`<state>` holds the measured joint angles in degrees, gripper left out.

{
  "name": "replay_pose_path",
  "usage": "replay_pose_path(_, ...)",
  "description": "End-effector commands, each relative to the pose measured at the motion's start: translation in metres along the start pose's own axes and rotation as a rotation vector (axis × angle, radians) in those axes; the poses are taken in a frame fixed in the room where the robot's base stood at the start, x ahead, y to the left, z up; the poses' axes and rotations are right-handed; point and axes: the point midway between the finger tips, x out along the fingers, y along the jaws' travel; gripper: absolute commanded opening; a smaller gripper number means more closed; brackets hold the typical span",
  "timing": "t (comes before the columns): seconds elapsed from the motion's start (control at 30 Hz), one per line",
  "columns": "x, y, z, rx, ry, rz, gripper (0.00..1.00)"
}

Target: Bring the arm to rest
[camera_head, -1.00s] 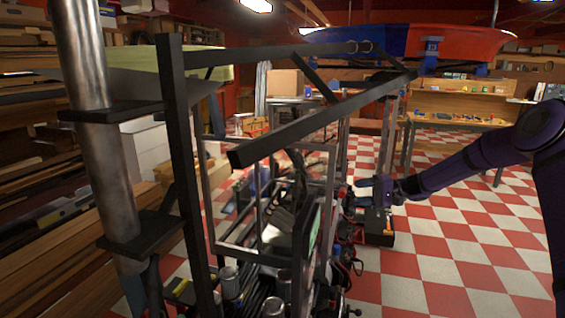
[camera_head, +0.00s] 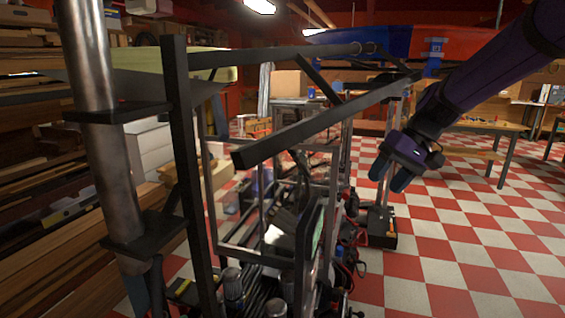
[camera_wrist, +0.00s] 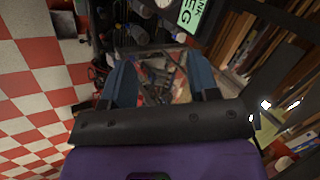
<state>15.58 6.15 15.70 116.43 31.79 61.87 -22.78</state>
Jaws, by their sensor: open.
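My gripper (camera_head: 391,178) hangs at the end of my purple arm, at the right of the head view. Its blue fingers point down and are empty, above the checkered floor and right of the black metal frame. In the wrist view my gripper (camera_wrist: 162,82) shows two blue fingers spread apart with nothing between them. The wrist camera looks toward the cluttered cart. Whether the fingers are clear of the frame in depth is hard to tell.
A black metal frame (camera_head: 182,150) with a slanted bar stands close on the left, beside a steel post (camera_head: 100,150). A cart of tools and cables sits behind it. A workbench (camera_head: 480,127) stands at the back right. Red and white floor (camera_head: 450,260) is open at right.

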Motion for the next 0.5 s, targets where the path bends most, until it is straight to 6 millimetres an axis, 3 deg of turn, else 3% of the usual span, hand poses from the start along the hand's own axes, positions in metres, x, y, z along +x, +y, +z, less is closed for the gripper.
replay_pose_path(0.23, -0.032, -0.012, 0.067, -0.01, 0.073, 0.183, 0.55)
replay_pose_path(0.5, -0.059, -0.012, 0.14, -0.011, 0.178, 0.342, 0.55)
